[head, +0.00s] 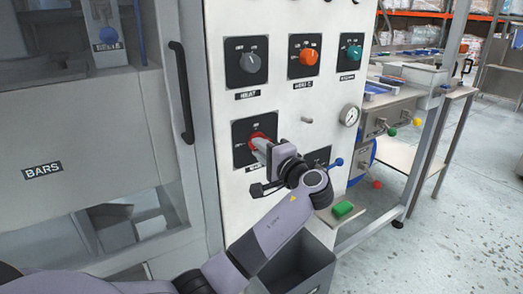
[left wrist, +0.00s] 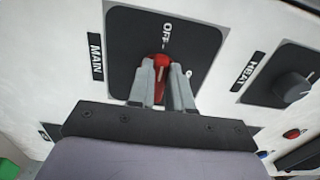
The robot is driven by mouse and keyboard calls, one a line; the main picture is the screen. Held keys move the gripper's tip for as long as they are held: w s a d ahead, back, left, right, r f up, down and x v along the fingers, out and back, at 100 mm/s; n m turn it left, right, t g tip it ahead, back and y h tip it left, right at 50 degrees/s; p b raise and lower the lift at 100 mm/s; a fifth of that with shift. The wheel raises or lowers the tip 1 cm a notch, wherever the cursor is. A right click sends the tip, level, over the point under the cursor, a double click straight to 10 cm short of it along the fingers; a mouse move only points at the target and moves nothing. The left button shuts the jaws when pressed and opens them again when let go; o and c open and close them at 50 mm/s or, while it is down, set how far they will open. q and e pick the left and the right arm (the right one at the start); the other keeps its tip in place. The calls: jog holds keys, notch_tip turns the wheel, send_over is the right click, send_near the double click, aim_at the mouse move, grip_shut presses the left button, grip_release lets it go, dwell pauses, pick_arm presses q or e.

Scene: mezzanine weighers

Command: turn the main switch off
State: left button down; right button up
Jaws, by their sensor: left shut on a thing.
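The main switch is a red rotary knob (head: 259,137) on a black square plate (head: 241,158), low on the white panel. My left gripper (head: 263,146) reaches it from the front right and hides most of it. In the left wrist view the red knob (left wrist: 161,62) sits between the two grey fingers of my left gripper (left wrist: 161,80), which are shut on it. I cannot tell which mark the knob points to. My right gripper is not in view.
Above the main switch are a grey HEAT knob (head: 251,63), an orange knob (head: 309,56) and a teal knob (head: 350,52). A grey bin (head: 300,272) stands below. Open floor lies right.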

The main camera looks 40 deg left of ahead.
pick_arm(q)
jog(key=c, duration=1)
grip_release()
jog(key=shift+c, duration=0.2)
jog(key=v, duration=0.7)
jog(key=shift+d, duration=0.1)
